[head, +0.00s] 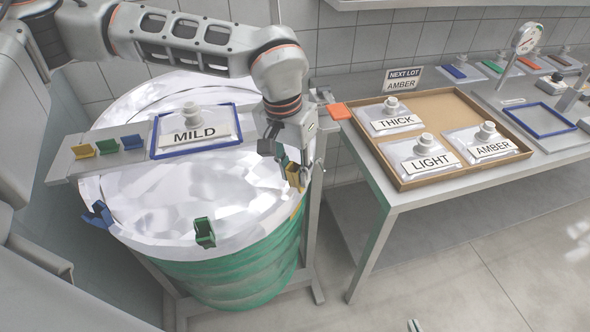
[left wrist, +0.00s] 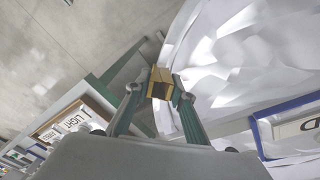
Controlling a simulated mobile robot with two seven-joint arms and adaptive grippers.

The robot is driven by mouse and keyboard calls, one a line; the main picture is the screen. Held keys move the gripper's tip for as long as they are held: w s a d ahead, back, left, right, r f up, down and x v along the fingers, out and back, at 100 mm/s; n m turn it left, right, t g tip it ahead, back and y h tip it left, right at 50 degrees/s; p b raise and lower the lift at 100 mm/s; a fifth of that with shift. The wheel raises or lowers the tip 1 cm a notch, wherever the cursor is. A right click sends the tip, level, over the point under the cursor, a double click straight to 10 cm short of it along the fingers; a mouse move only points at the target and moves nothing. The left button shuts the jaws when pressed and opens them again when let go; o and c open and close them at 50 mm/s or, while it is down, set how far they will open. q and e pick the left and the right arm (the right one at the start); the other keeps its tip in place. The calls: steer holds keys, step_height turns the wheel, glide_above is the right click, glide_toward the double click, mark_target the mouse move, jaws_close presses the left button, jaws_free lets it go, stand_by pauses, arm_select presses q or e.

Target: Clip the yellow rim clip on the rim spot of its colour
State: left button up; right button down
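The yellow rim clip (head: 294,175) is at the right edge of the drum's rim. In the left wrist view the clip (left wrist: 160,83) sits between the two fingertips, at the edge of the white liner. My left gripper (head: 294,163) is shut on it from above. A yellow patch (head: 297,209) shows on the drum just below the clip; whether the clip is seated on the rim is hard to tell. A blue clip (head: 98,214) and a green clip (head: 204,232) are on the front rim. A small grey-green tip (head: 415,325) at the bottom edge may be my right gripper.
To the right, a table holds a cardboard tray (head: 440,103) with THICK, LIGHT and AMBER pouches and an orange pad (head: 339,111).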

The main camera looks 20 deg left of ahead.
arm_select(q)
steer(key=o, duration=0.6)
step_height(320, 180, up, 12)
steer(key=s+a, duration=0.1)
stand_by(0.4)
steer(key=shift+f, duration=0.1)
